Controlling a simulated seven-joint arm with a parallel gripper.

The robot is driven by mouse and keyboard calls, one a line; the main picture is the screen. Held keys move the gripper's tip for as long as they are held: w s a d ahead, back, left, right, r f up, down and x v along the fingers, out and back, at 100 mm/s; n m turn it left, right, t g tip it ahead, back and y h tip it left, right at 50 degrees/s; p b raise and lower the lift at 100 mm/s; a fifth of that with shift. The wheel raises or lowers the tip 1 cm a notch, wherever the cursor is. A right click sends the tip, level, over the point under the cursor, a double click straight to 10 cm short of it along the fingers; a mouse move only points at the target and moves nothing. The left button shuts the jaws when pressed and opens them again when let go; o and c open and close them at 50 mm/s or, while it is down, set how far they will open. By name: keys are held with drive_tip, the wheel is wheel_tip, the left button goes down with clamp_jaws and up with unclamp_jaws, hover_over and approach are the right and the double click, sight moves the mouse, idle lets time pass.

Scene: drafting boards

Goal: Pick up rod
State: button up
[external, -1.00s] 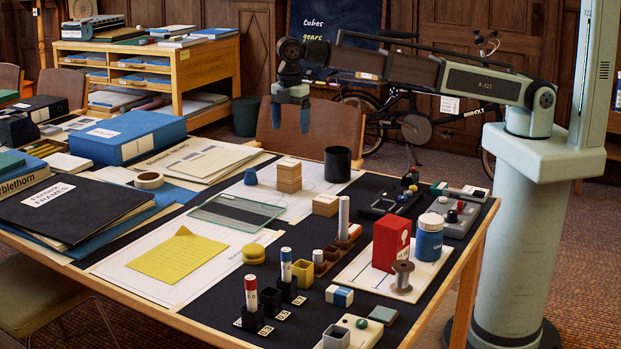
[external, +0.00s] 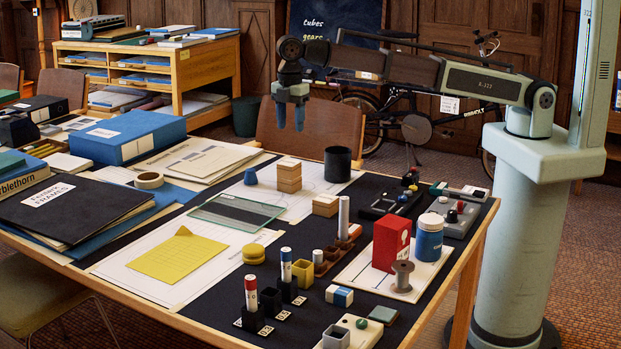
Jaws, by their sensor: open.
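Several rod-like pieces stand upright on the dark table mat. A tall pale grey rod (external: 343,218) stands in a reddish-brown holder (external: 348,250); a shorter grey one (external: 318,256) is beside it. I cannot tell which one is the rod of the task. My gripper (external: 290,117) points down, high above the far side of the table, apart from all of them. Its two blue fingers are open and empty.
Near the rods are a red box (external: 390,242), a blue jar (external: 429,236), a spool (external: 402,276) and a yellow round piece (external: 253,255). A chair (external: 330,134) is behind the table.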

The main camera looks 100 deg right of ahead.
wheel_tip(320, 180, up, 5)
drive_tip(key=a+f+n+t+h, duration=0.5)
drive_tip(key=a, duration=0.1)
drive_tip(key=s+a+r+n+t+y, duration=0.2)
drive_tip(key=s+a+n+t+y, duration=0.15)
drive_tip(key=a+n, duration=0.55)
drive_tip(key=s+a+r+n+t+y, duration=0.15)
drive_tip(key=s+a+n+t, duration=0.35)
drive_tip(key=a, duration=0.6)
drive_tip(key=s+a+r+n+t+y, duration=0.1)
drive_tip(key=s+a+n+t+y, duration=0.2)
drive_tip(key=a+n, duration=0.65)
drive_tip(key=t, duration=0.1)
approach(344, 204)
drive_tip(key=w, duration=0.3)
drive_tip(key=shift+w+a+f, duration=0.1)
drive_tip(key=shift+w, duration=1)
drive_tip(key=shift+w+a+f, duration=0.15)
drive_tip(key=shift+w, duration=0.95)
drive_tip(key=shift+w+a+f, duration=0.1)
drive_tip(key=shift+w, duration=1)
